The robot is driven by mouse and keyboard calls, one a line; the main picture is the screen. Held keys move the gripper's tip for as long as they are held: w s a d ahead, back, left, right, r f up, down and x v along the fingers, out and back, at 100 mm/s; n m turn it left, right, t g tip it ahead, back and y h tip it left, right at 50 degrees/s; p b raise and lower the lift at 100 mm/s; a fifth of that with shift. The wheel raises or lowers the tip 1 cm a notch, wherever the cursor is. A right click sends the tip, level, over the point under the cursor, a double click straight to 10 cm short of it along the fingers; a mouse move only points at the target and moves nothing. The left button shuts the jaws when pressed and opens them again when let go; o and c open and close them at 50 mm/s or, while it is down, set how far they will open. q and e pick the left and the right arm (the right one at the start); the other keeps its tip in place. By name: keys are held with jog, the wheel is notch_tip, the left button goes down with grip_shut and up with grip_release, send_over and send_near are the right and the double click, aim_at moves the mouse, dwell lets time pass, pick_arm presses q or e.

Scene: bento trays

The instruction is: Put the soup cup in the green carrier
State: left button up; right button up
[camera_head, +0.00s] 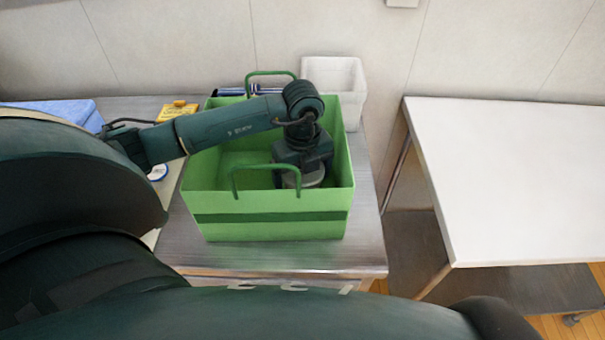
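The green carrier (272,222) stands on the metal counter with its two handles up, its open top facing me. My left arm reaches over its left side, and my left gripper (302,168) points down inside the carrier, right of its middle. A round, pale grey thing, seemingly the soup cup (305,180), shows just under the gripper, inside the carrier behind the front wall. Its lower part is hidden. The fingertips are hidden too, so I cannot tell whether they grip it. My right gripper is out of view.
A white bin (338,72) stands behind the carrier at right. A yellow box (178,110) and a blue box (72,110) are at left on the metal counter (366,235). A white-topped table (520,180) stands at right, across a gap, with its top clear.

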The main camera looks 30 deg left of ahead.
pick_arm(q)
jog(key=shift+o, duration=1)
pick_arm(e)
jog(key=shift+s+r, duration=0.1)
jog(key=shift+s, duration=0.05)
pick_arm(q)
jog(key=shift+r, duration=0.1)
jog(key=shift+r, duration=0.2)
notch_tip(320, 180, up, 10)
jog(key=shift+r+b, duration=0.25)
jog(key=shift+b, duration=0.3)
jog(key=shift+r, duration=0.65)
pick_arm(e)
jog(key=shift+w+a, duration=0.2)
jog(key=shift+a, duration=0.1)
